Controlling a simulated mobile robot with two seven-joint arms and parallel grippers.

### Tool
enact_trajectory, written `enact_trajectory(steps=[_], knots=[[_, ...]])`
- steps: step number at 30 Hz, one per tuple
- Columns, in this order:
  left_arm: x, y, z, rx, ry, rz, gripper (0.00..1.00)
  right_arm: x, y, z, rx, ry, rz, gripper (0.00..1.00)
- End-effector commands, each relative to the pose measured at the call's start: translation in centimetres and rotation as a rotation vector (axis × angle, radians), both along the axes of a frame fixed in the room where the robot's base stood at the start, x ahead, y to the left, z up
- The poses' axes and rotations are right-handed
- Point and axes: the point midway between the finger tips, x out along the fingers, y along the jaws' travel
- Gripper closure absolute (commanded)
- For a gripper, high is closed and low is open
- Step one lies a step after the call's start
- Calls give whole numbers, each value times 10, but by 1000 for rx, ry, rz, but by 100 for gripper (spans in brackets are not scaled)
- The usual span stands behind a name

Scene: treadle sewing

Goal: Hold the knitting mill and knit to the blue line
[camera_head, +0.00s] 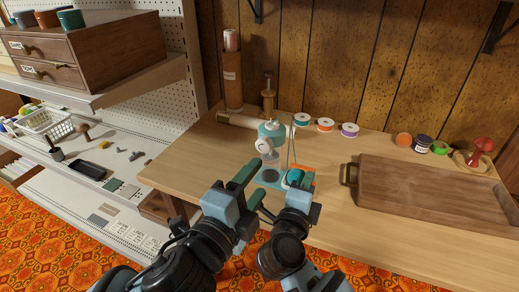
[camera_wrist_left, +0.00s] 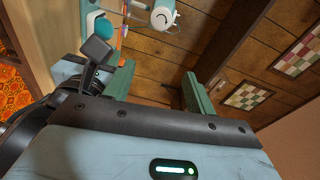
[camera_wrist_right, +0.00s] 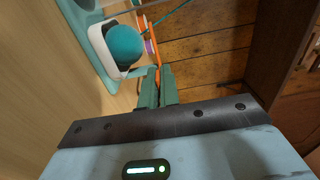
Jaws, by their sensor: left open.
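The knitting mill (camera_head: 271,134) is a small teal and white machine with a round pale dial, standing on the table on a teal base (camera_head: 272,180). A teal ball in a white cup (camera_wrist_right: 122,44) sits low on its right side. My left gripper (camera_head: 251,183) is open and empty, in front of the mill; its spread fingers show in the left wrist view (camera_wrist_left: 155,90). My right gripper (camera_wrist_right: 158,82) has its fingers close together beside the cup, by a teal bar and an orange strip. Whether it pinches either is unclear. I cannot make out a blue line.
Teal, orange and purple spools (camera_head: 325,125) stand behind the mill. A wooden tray (camera_head: 425,190) fills the table's right side. More spools and a red mushroom-shaped item (camera_head: 482,147) stand at the back right. A shelf unit (camera_head: 110,140) is on the left. The table's left part is fairly clear.

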Motion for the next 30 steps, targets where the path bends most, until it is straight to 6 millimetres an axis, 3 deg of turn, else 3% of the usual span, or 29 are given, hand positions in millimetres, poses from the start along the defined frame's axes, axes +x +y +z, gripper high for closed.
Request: enact_trajectory(steps=[8, 18, 24, 30], knots=[[0, 2, -3, 593, -378, -1, 44, 0, 0, 0, 0, 0, 0, 100], [8, 23, -9, 1244, -769, 30, 44, 0, 0, 0, 0, 0, 0, 100], [11, 32, -10, 1441, -877, 44, 44, 0, 0, 0, 0, 0, 0, 100], [12, 34, -11, 1486, -902, 46, 44, 0, 0, 0, 0, 0, 0, 100]])
